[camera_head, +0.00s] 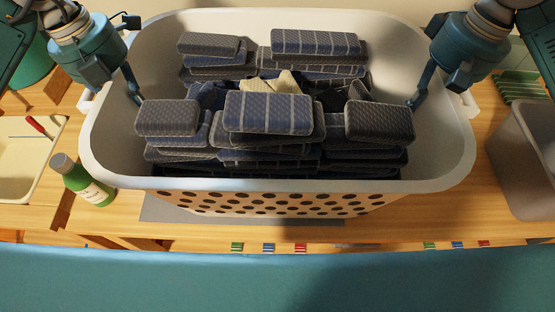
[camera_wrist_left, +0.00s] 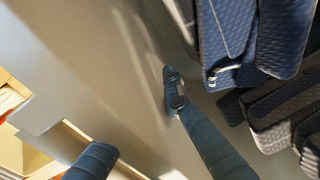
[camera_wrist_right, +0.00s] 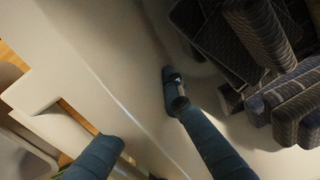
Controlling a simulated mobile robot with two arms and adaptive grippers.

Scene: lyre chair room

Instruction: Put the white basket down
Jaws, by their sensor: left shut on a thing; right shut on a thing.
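The white basket (camera_head: 440,150) fills the middle of the head view, with dark holes along its front wall. It holds stacks of folded dark cloths (camera_head: 268,112). My left gripper (camera_head: 118,98) grips its left wall, one finger inside and one outside. The left wrist view shows these fingers (camera_wrist_left: 135,125) on both sides of the basket wall (camera_wrist_left: 80,70). My right gripper (camera_head: 440,98) grips the right wall the same way. The right wrist view shows its fingers (camera_wrist_right: 140,120) astride the wall (camera_wrist_right: 100,60). Whether the basket's underside touches the table is hard to tell.
The wooden table (camera_head: 440,215) lies below, with a grey mat (camera_head: 170,210) partly under the basket. A green bottle (camera_head: 85,182) stands close by the left wall. A cream tray (camera_head: 25,160) is at left, a grey bin (camera_head: 525,155) at right. Coloured clips line the front edge.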

